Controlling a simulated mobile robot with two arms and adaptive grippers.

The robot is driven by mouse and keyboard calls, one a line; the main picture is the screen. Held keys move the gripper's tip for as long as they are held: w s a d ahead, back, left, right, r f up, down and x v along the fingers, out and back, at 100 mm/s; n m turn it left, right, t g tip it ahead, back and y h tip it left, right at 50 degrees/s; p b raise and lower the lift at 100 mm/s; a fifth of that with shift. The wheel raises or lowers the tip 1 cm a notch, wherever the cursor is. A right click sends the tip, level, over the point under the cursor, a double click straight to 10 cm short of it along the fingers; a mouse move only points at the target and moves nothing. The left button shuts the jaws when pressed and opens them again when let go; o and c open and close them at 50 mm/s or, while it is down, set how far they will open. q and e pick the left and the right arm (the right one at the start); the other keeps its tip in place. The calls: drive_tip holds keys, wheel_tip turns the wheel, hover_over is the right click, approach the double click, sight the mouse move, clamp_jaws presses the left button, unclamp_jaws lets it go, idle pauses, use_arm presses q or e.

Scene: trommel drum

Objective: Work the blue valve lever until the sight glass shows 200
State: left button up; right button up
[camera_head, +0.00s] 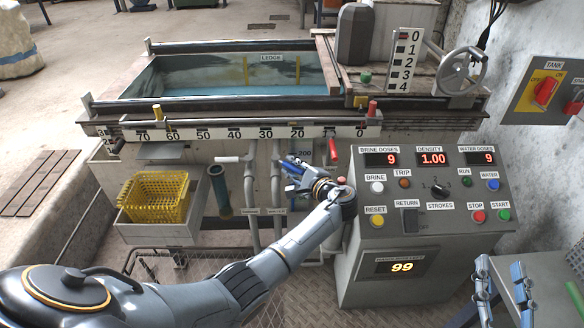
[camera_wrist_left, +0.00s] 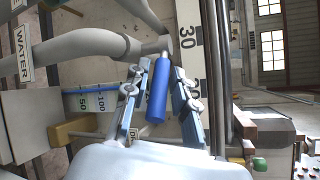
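The blue valve lever (camera_wrist_left: 158,92) points toward the camera in the left wrist view, on a grey pipe fitting. My left gripper (camera_wrist_left: 159,85) is open, with one finger on each side of the lever and gaps visible on both sides. In the head view the left gripper (camera_head: 298,168) is in front of the pipes below the tank, and the lever is hard to tell from its blue fingers. My right gripper (camera_head: 502,279) is open and empty at lower right.
A red lever (camera_head: 333,150) and a white-handled lever (camera_head: 230,159) flank the left gripper. The control box (camera_head: 425,260) stands close on the right of my left arm. A yellow basket (camera_head: 154,199) is at left. The ruler (camera_head: 215,134) runs above.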

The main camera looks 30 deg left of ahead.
sight(292, 166)
use_arm(q)
drive_tip(key=shift+o, duration=1.2)
drive_tip(key=r, duration=0.7)
drive_tip(key=shift+w+a+r, duration=0.2)
drive_tip(key=shift+w+a, duration=0.05)
drive_tip(key=shift+w, duration=0.1)
drive_tip(key=r, duration=0.2)
drive_tip(key=s+r, duration=0.1)
drive_tip(key=shift+d, duration=0.35)
drive_tip(key=shift+c, duration=1.2)
drive_tip(key=shift+w+a+f, duration=0.15)
drive_tip(key=shift+w+f, duration=0.05)
